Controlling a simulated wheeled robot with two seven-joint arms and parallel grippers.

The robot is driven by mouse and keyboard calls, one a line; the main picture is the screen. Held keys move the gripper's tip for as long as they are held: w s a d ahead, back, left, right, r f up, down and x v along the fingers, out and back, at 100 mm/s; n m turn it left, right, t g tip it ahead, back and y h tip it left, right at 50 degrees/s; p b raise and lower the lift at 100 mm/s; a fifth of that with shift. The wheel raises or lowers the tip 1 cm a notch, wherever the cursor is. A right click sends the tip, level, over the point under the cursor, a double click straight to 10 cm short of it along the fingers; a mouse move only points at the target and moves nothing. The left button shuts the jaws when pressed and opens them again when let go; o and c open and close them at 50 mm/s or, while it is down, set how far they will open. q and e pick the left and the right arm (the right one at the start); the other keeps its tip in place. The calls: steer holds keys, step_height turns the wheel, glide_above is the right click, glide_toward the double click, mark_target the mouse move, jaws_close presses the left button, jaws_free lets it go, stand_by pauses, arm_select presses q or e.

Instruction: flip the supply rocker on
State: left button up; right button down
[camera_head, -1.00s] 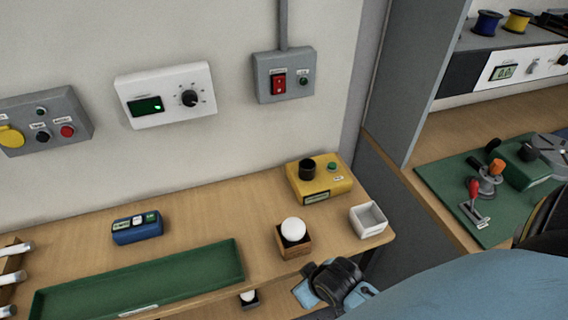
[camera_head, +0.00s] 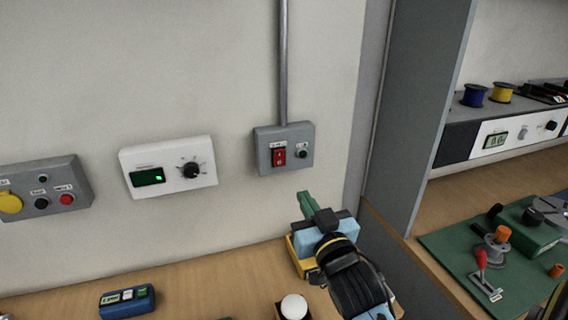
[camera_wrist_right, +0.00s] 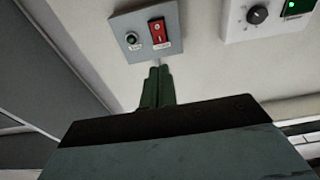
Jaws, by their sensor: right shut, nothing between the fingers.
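The supply rocker is a red switch (camera_head: 278,157) on a grey wall box (camera_head: 264,139), with a small dark green lamp or button (camera_head: 302,153) to its right. In the right wrist view the red rocker (camera_wrist_right: 158,31) is on the same grey box (camera_wrist_right: 128,48), just beyond my fingertips. My right gripper (camera_head: 306,198) is shut and empty, its green fingers pointing up below the box. It also shows in the right wrist view (camera_wrist_right: 158,72), apart from the rocker as far as I can tell. My left gripper is not in view.
A white panel (camera_head: 207,155) with a green display and knob is on the wall to the left. A grey box (camera_head: 75,176) with buttons is further left. A grey partition (camera_head: 412,110) rises at right.

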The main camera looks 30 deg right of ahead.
steer(key=shift+r, duration=0.15)
steer(key=p+x, duration=0.1)
steer(key=x, duration=1.3)
steer(key=shift+w+r+p, duration=0.15)
steer(key=shift+r+p, duration=0.15)
steer(key=shift+p, duration=0.8)
steer(key=shift+f, duration=0.3)
steer(key=shift+s+a, duration=0.1)
steer(key=shift+s, duration=0.1)
glide_toward(280, 153)
steer(key=s+a+r, duration=0.1)
steer(key=s+r, duration=0.1)
steer(key=s, duration=0.4)
steer(key=shift+s+a+r+p, duration=0.25)
steer(key=shift+s+r+p, duration=0.05)
steer(key=shift+r+p, duration=0.1)
